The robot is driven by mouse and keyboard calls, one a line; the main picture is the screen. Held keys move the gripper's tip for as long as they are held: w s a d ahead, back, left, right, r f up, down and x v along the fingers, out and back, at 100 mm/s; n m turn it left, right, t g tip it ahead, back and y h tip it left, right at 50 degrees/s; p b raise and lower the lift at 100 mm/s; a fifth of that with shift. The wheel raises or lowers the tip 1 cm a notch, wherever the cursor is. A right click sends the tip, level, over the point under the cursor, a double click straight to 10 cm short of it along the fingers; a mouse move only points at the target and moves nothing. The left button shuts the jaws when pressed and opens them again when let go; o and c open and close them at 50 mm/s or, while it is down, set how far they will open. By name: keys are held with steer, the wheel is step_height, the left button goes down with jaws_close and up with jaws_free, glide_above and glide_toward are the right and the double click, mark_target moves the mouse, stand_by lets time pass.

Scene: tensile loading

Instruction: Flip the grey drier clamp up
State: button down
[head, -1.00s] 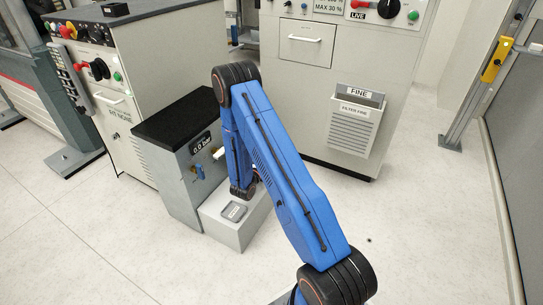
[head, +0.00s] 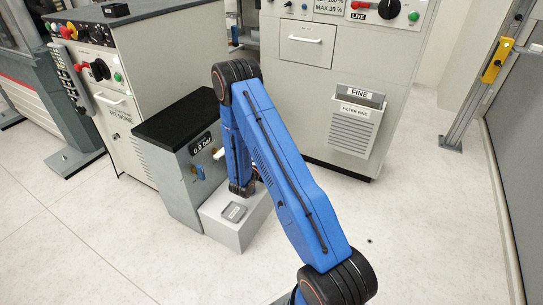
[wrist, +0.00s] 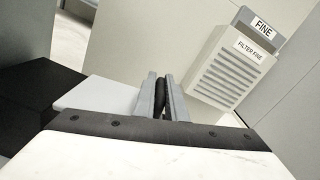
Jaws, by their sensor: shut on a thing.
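In the wrist view my gripper (wrist: 160,97) shows its two grey fingers shut on a dark upright part (wrist: 160,98). I cannot tell for sure whether this part is the grey drier clamp. The fingers hide most of it. Behind it is a pale grey surface (wrist: 95,94). In the head view my blue arm reaches down beside a grey unit with a black top (head: 180,120), above a low pale box (head: 232,232). My fingers and what they hold are largely hidden there by the arm.
The grey unit carries a bar readout (head: 200,143) and a blue valve handle (head: 199,173). A filter bin marked FINE (head: 355,125) hangs on the cabinet behind. A flat grey piece (head: 233,211) lies on the low box.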

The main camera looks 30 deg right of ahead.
steer(key=shift+w+a+r+n, duration=0.1)
steer(key=shift+r+n, duration=0.3)
steer(key=w+a+r+n, duration=0.5)
steer(key=w+r+n, duration=0.1)
steer(key=w+n, duration=0.2)
steer(key=shift+w+n, duration=0.4)
steer(key=shift+n, duration=0.5)
steer(key=shift+r, duration=0.1)
steer(key=c, duration=1.8)
jaws_free()
steer(key=shift+c, duration=0.2)
steer(key=shift+a, duration=0.15)
